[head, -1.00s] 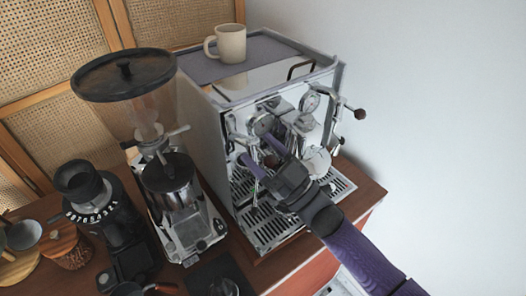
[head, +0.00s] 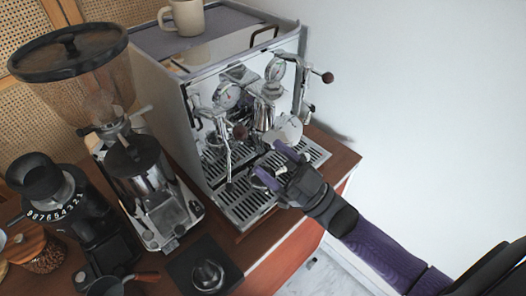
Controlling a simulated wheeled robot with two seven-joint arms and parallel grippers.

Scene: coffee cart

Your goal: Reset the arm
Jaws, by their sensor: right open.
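My right gripper (head: 268,161) is open in the head view, with its purple fingers in front of the espresso machine (head: 160,95), over the drip tray (head: 243,208). Nothing shows clearly between the fingers. A white round cup-like thing (head: 288,130) is just behind the upper finger; I cannot tell whether they touch. My right arm comes in from the lower right. My left gripper is not in view.
A beige mug (head: 187,18) stands on top of the machine. A large grinder (head: 75,75) and a smaller black grinder (head: 65,205) stand to the left. A tamper (head: 208,276) is on a black mat in front. The right side by the white wall is free.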

